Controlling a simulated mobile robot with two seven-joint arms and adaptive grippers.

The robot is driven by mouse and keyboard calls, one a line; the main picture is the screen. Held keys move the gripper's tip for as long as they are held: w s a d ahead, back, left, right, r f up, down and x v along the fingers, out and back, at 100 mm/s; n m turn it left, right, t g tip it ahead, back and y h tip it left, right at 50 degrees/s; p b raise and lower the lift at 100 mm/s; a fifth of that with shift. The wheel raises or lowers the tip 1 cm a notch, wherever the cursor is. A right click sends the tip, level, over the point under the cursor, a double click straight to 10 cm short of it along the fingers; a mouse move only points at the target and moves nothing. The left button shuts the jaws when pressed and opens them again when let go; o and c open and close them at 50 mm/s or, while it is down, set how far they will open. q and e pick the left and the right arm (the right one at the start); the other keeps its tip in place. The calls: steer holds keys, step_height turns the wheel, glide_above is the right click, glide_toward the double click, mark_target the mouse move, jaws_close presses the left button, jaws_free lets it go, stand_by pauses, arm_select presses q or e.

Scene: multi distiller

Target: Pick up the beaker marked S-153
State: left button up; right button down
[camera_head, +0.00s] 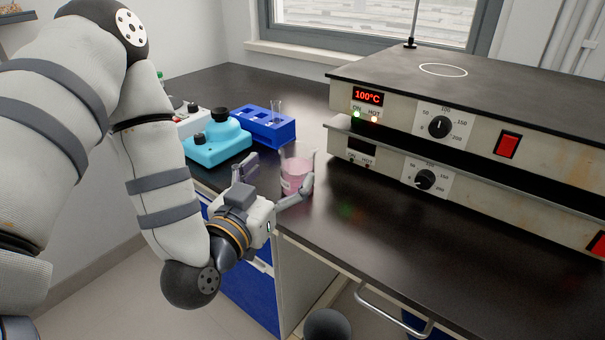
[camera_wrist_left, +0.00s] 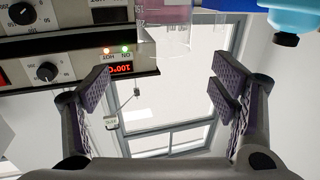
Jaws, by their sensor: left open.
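A clear beaker (camera_head: 297,172) with pink liquid stands upright on the dark bench top near its front edge. Its white label is too small to read in the head view. My left gripper (camera_head: 276,182) is open just in front of the beaker, with one finger to its left and the other by its lower right side. In the upside-down left wrist view, the beaker (camera_wrist_left: 165,28) shows at the top, and the open fingers (camera_wrist_left: 164,88) have nothing between them. I cannot tell whether a finger touches the glass. My right gripper is not in view.
A hot plate unit (camera_head: 385,125) showing 100°C stands to the right. A blue rack (camera_head: 268,130) with a glass tube and a turquoise device (camera_head: 218,146) stand left of and behind the beaker. The bench top (camera_head: 400,235) is clear at front right.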

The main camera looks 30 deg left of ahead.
mark_target(297, 150)
arm_select(q)
steer(key=w, duration=0.3)
steer(key=w+a, duration=0.1)
steer(key=w, duration=0.2)
steer(key=w+a, duration=0.1)
steer(key=w, duration=0.1)
steer(key=shift+w+f, duration=0.15)
steer(key=shift+w, duration=0.25)
steer(key=c, duration=1.8)
jaws_close()
